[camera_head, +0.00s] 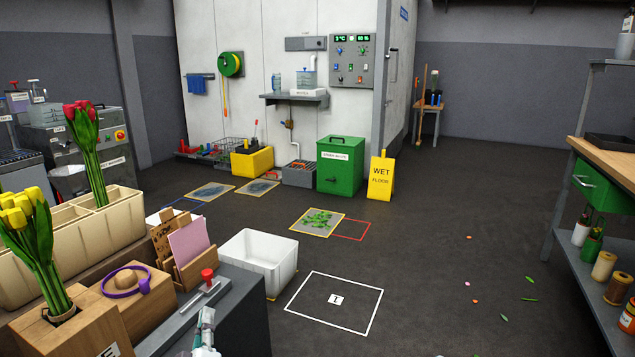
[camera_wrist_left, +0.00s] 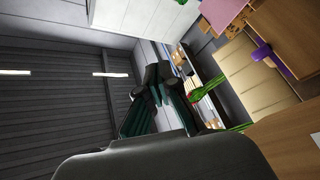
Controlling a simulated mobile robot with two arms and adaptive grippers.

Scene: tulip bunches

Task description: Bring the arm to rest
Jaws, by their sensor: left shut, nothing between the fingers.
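My left gripper (camera_head: 206,322) shows only in part at the bottom edge of the head view, beside the dark grey counter (camera_head: 240,312). In the left wrist view the fingers of the left gripper (camera_wrist_left: 157,76) are shut with nothing between them. The arm behind it is mostly out of the picture. My right gripper is in neither view. A bunch of yellow tulips (camera_head: 22,218) stands upright in a wooden block at the left. A bunch of red tulips (camera_head: 84,130) stands upright in the cream divided box (camera_head: 128,216); it also shows in the left wrist view (camera_wrist_left: 205,88).
A white bin (camera_head: 265,265) stands right of the counter, by a white floor outline (camera_head: 372,316). A wooden holder with pink cards (camera_head: 190,240) and a purple band (camera_head: 128,284) are near the gripper. A workbench (camera_head: 608,160) stands right. The middle floor is open.

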